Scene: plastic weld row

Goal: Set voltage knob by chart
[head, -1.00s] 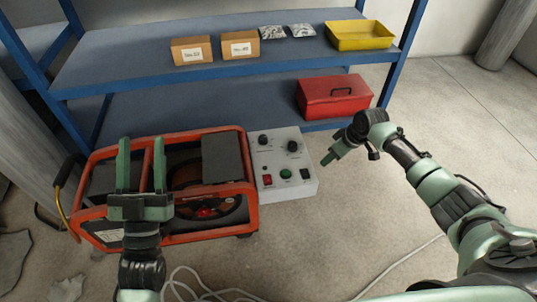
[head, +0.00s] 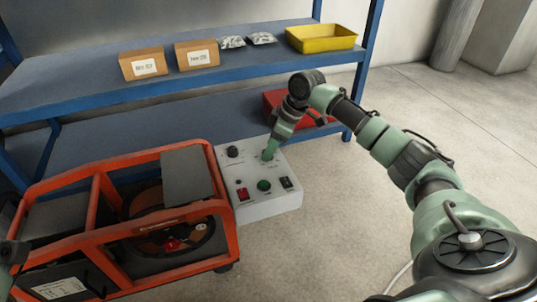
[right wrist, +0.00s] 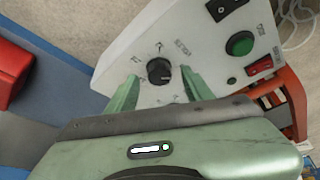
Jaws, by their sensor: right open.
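The white control box (head: 270,207) stands beside the orange machine in the head view. Its left black knob (head: 232,151) is uncovered. My right gripper (head: 268,154) points down over the box's other upper knob and hides it there. In the right wrist view, that black round knob (right wrist: 159,71) sits between the two green fingers of my open right gripper (right wrist: 160,75). Gaps show on both sides of the knob. The labels around it are too small to read, and I cannot tell its setting. My left gripper's fingers are out of view. No readable chart shows.
The box also carries a green button (head: 264,186), a red switch (head: 242,194) and a black switch (head: 286,183). The orange-framed machine (head: 103,218) adjoins it at left. Behind is a blue shelf (head: 95,97) with cartons, a yellow tray (head: 322,38) and a red toolbox (head: 272,101).

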